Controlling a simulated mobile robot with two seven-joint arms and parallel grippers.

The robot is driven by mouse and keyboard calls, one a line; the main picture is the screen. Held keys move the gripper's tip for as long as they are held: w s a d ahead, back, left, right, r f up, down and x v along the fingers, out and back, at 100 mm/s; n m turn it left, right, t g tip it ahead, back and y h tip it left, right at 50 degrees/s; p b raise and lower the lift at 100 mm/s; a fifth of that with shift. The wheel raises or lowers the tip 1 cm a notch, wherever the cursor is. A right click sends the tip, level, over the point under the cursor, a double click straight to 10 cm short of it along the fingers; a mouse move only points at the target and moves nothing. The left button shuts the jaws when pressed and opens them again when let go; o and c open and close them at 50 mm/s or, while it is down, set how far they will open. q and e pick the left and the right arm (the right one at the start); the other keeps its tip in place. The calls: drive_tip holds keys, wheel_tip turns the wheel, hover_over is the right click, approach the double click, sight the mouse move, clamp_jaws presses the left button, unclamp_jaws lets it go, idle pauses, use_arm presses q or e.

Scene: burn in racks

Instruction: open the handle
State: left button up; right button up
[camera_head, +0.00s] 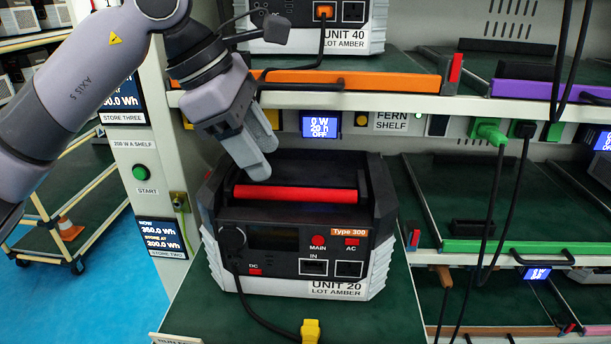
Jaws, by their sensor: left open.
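A power station (300,235) labelled UNIT 20, Type 300, stands upright on a pulled-out green shelf. Its handle, a red bar (295,194), lies low along the front top edge in a dark frame. My left gripper (263,160) reaches down from the upper left, fingers pointing at the left half of the handle. The fingers are apart and empty, with the tips just above or behind the red bar. Whether a tip touches it I cannot tell. My right gripper is out of view.
The orange-edged shelf (350,81) with UNIT 40 (345,37) is close above. A black cable (262,315) hangs from UNIT 20 to a yellow plug (310,331). The green-edged shelf (525,247) at right is mostly bare. A white rack post (145,180) stands left.

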sight(286, 188)
use_arm(q)
drive_tip(key=shift+w+p+x, duration=0.2)
drive_tip(key=shift+p+x, duration=0.25)
drive_tip(key=shift+x, duration=3.05)
drive_tip(key=shift+a, duration=0.1)
clamp_jaws()
drive_tip(key=shift+r, duration=0.1)
